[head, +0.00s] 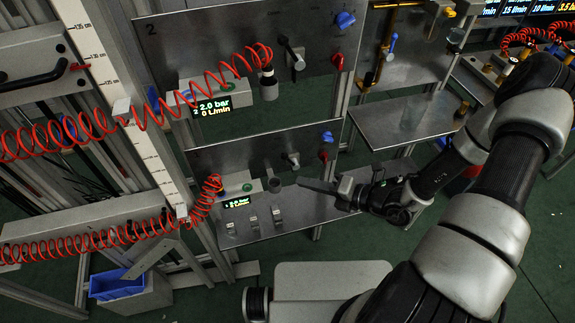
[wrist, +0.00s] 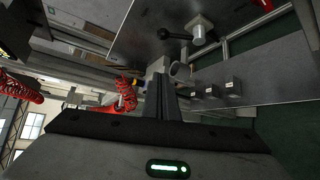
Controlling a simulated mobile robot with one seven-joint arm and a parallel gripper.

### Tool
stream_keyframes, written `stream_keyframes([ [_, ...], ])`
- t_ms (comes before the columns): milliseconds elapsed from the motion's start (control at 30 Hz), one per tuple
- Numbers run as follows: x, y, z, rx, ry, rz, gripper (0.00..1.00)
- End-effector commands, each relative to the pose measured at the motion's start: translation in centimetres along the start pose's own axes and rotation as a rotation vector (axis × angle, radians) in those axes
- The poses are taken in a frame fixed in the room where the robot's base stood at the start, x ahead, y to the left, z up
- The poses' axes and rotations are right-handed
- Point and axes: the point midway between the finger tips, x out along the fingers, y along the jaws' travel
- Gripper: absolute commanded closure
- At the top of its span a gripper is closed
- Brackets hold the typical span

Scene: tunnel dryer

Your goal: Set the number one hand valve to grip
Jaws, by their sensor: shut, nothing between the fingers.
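The number one hand valve (head: 292,159) is on the lower metal panel; its grey round body shows, and its lever is small and hard to read there. In the wrist view the hand valve (wrist: 199,32) is at the top, with a black lever ending in a ball that points left. My gripper (head: 303,183) is in front of the lower panel, below and a little right of the valve, apart from it. In the wrist view my gripper's fingers (wrist: 160,85) are together and empty, below the valve. The markings for the valve's positions cannot be read.
A grey cup-like fitting (head: 273,184) and a small display (head: 238,203) are left of my fingertips. Several small labelled blocks (head: 253,221) stand on the ledge below. Blue (head: 327,137) and red (head: 323,155) knobs are right of the valve. Red coiled hoses (head: 205,192) hang left.

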Motion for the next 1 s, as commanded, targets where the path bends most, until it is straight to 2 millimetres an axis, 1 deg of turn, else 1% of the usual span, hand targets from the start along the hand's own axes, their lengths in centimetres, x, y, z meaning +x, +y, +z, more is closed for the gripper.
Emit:
stream_keyframes([
  [233, 0.3, 0.1, 0.0, -0.004, 0.002, 0.001, 1.00],
  [367, 1.6, 0.1, 0.0, -0.006, 0.004, 0.003, 1.00],
  [467, 3.5, 0.1, -0.1, -0.005, 0.006, 0.003, 1.00],
  [700, 8.7, 0.1, -0.1, -0.006, 0.005, 0.002, 1.00],
  [767, 9.9, 0.1, -0.2, -0.006, 0.005, 0.004, 1.00],
  [800, 10.3, 0.1, 0.2, -0.008, 0.002, 0.001, 1.00],
  [833, 9.7, 0.2, 1.1, -0.010, -0.002, -0.001, 1.00],
  [900, 9.3, 0.2, 2.1, -0.010, -0.001, -0.001, 1.00],
  [1000, 9.0, 0.1, 3.0, -0.008, 0.001, 0.000, 1.00],
])
